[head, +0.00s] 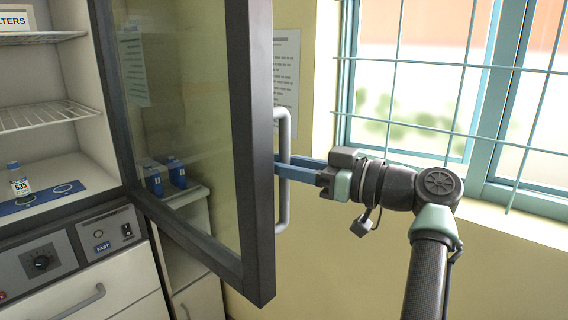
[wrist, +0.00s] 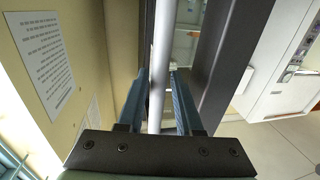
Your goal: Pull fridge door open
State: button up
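The fridge door (head: 251,150), a dark-framed glass door, stands swung out from the cabinet in the head view. Its grey vertical bar handle (head: 283,205) is on the outer face, near the free edge. My gripper (head: 285,168) is at the middle of the handle, reaching in from the right with its blue fingers. In the wrist view the handle (wrist: 163,60) passes between the two fingers (wrist: 160,85), one on each side. A narrow gap shows beside the bar, so the fingers look open around it. The door frame (wrist: 225,60) is close to the right finger.
The open cabinet at left has wire shelves (head: 45,115) and a small bottle (head: 18,180) on its floor. Below is a control panel (head: 100,240). Blue boxes (head: 176,172) show through the door glass. A barred window (head: 450,90) and wall are at right.

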jog(key=b+v, duration=0.1)
jog(key=v, duration=1.2)
